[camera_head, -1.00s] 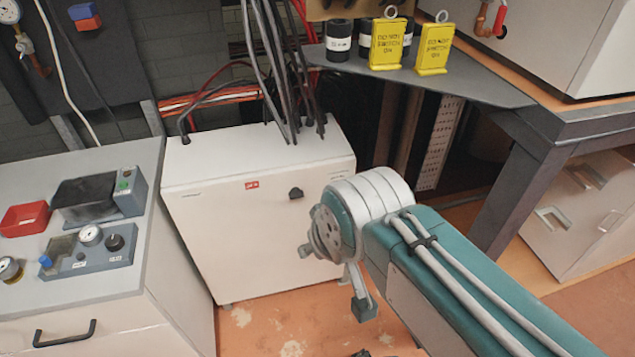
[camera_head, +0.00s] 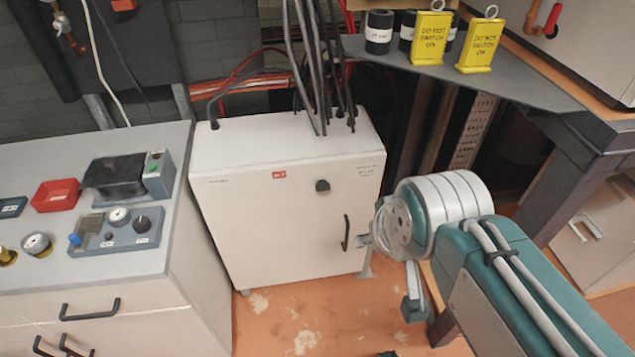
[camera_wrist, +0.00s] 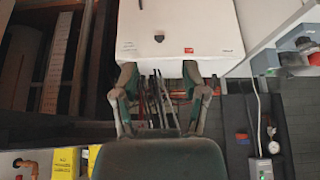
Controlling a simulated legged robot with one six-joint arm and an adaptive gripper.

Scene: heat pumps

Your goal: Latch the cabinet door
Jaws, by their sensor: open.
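The white cabinet (camera_head: 250,225) stands on the floor with its door (camera_head: 290,235) looking flush with the frame. The door has a dark round latch knob (camera_head: 322,186) near its top and a black handle (camera_head: 346,233) on its right edge. My gripper (camera_head: 390,272) is to the right of the handle, partly hidden behind my arm, with no visible contact. In the wrist view the scene is upside down, and the cabinet (camera_wrist: 205,20) and knob (camera_wrist: 159,38) show beyond my gripper (camera_wrist: 160,98), whose fingers are apart and empty.
Dark cables (camera_head: 312,70) run up from the cabinet top. A grey bench (camera_head: 130,255) with drawers and instruments stands close on the left. A dark table (camera_head: 560,115) with yellow warning signs (camera_head: 431,38) is at the right. Orange floor is clear in front of the cabinet.

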